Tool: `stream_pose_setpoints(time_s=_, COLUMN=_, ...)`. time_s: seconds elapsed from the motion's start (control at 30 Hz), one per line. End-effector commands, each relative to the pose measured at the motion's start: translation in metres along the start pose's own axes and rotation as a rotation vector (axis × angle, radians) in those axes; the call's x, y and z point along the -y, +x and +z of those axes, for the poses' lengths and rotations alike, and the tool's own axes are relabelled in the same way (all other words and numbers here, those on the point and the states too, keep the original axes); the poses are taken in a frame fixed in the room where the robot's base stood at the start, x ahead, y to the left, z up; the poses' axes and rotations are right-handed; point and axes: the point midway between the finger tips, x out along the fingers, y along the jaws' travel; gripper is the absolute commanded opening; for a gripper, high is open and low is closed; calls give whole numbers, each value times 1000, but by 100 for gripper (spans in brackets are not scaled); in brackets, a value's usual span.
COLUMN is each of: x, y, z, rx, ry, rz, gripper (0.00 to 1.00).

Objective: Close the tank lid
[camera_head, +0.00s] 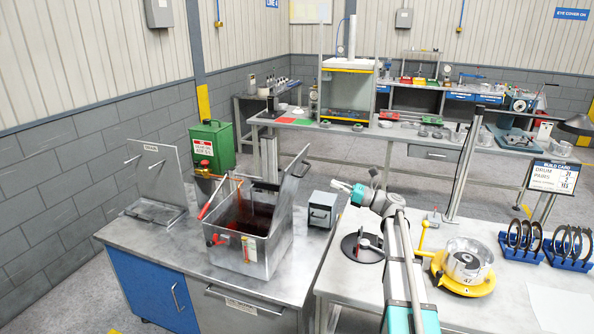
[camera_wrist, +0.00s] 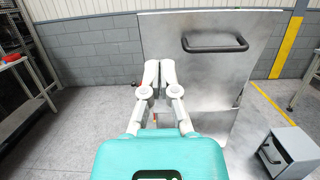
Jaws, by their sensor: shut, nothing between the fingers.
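The open metal tank (camera_head: 247,235) stands on the left bench with dark reddish liquid inside. Its grey lid (camera_head: 287,193) stands raised on the tank's right side, tilted up. In the wrist view the lid (camera_wrist: 212,75) is a large flat metal panel with a black bar handle (camera_wrist: 215,42) near its upper edge. My gripper (camera_head: 341,185) is to the right of the lid in the head view, over the gap between the benches. In the wrist view my gripper (camera_wrist: 159,65) has its fingertips together and empty, in front of the lid's left part. Contact with the lid cannot be told.
A small grey box (camera_head: 321,209) with a handle sits right of the tank. A green can (camera_head: 212,146) stands behind the bench. The right bench holds a black round fixture (camera_head: 362,247), a yellow-based drum (camera_head: 466,266) and blue racks (camera_head: 518,248) of rings.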

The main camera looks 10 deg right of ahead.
Motion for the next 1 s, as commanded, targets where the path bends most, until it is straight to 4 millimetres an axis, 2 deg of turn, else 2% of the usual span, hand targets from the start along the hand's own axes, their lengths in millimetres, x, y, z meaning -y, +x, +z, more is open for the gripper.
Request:
stream_pose_setpoints(time_s=0.47, x=0, y=6, z=0, rx=-2, ry=-3, rz=1, gripper=0)
stream_pose_setpoints(time_s=0.67, x=0, y=24, z=1, rx=-2, ry=-3, rz=1, gripper=0)
stream_pose_setpoints(time_s=1.0, x=0, y=74, z=1, rx=-2, ry=-2, rz=2, gripper=0)
